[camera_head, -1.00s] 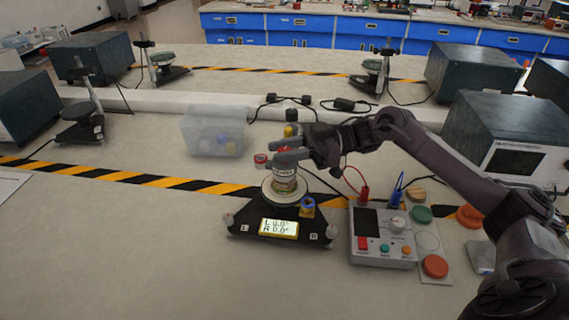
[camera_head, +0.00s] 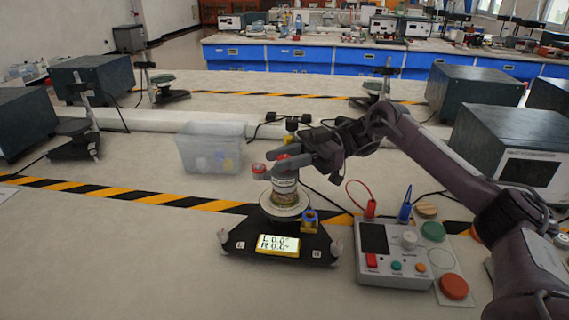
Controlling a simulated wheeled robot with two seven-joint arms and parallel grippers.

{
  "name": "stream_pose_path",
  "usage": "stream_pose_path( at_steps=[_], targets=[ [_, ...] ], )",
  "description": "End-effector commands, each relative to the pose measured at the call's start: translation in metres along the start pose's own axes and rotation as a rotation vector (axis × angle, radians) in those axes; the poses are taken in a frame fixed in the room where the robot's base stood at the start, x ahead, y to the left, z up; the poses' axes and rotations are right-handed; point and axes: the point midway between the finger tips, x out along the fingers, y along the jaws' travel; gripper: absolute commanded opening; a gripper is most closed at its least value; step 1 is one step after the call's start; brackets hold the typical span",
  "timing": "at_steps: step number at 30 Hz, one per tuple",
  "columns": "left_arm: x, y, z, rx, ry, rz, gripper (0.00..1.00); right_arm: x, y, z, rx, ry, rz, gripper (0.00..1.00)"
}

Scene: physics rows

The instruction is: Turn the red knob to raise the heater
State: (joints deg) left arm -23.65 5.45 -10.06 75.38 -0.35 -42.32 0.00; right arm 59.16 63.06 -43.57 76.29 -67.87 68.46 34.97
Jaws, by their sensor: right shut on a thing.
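A black three-cornered base (camera_head: 240,240) stands on the table with a lit display reading "L 0.0°, R 0.0°". A round pale plate (camera_head: 268,208) and an upright labelled cylinder (camera_head: 284,190) rise from it. A red knob (camera_head: 282,158) shows at the top of the cylinder, mostly hidden by my fingers. A second red-capped part (camera_head: 259,170) juts out to the left. My right gripper (camera_head: 280,161) comes in from the right and is shut on the red knob. My left gripper is out of view.
A grey control box (camera_head: 395,270) with red and blue plugs and a round red button (camera_head: 454,286) stand at right. A clear bin (camera_head: 210,150) is behind at left. Dark equipment boxes (camera_head: 505,135) line the right. The front left table is clear.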

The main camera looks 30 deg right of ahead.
Motion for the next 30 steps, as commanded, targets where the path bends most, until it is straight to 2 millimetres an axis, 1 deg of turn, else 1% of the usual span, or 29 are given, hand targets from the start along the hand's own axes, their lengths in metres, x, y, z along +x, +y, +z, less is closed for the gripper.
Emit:
stream_pose_path(
  at_steps=[6, 15, 16, 20, 30],
  targets=[
    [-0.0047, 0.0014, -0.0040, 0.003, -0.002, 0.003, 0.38, -0.0002, 0.0002, -0.0023, -0.004, 0.003, -0.005, 0.04],
    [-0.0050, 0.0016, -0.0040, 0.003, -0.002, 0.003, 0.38, 0.0000, 0.0002, -0.0026, -0.005, 0.004, -0.005, 0.04],
    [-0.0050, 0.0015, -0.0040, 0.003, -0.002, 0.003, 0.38, 0.0000, 0.0002, -0.0027, -0.005, 0.004, -0.005, 0.29],
    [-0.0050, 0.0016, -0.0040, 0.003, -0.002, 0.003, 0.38, 0.0000, 0.0001, -0.0021, -0.004, 0.003, -0.005, 0.46],
    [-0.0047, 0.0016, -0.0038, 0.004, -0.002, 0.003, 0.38, -0.0003, 0.0003, -0.0006, -0.001, 0.001, -0.003, 0.47]
  ],
)
